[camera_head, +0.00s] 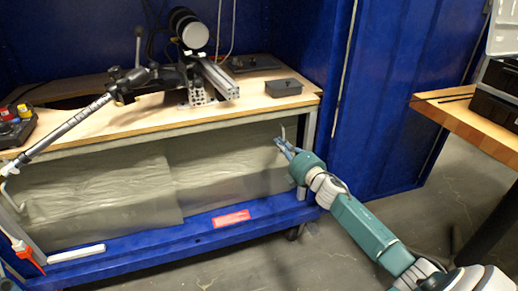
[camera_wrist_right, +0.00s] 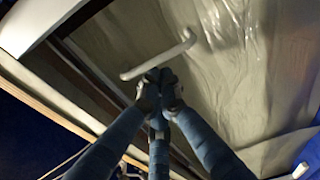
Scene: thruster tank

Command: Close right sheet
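The right sheet (camera_head: 225,163) is a pale, translucent panel in the front of the tank below the wooden top. It shows large and wrinkled in the right wrist view (camera_wrist_right: 240,75). Its white bar handle (camera_head: 283,131) is near its right end; the handle also crosses the right wrist view (camera_wrist_right: 160,56). My right gripper (camera_head: 281,146) is at the handle; in the right wrist view its fingers (camera_wrist_right: 158,90) are drawn together just below the bar. Whether they touch it is unclear. The left sheet (camera_head: 100,193) covers the left half. My left gripper is not in view.
The wooden top (camera_head: 130,122) carries a thruster rig (camera_head: 205,75) and a small dark box (camera_head: 284,88). A long grey rod (camera_head: 75,120) slants down at the left. A blue frame ledge (camera_head: 190,238) runs below the sheets. A wooden table (camera_head: 465,115) stands right.

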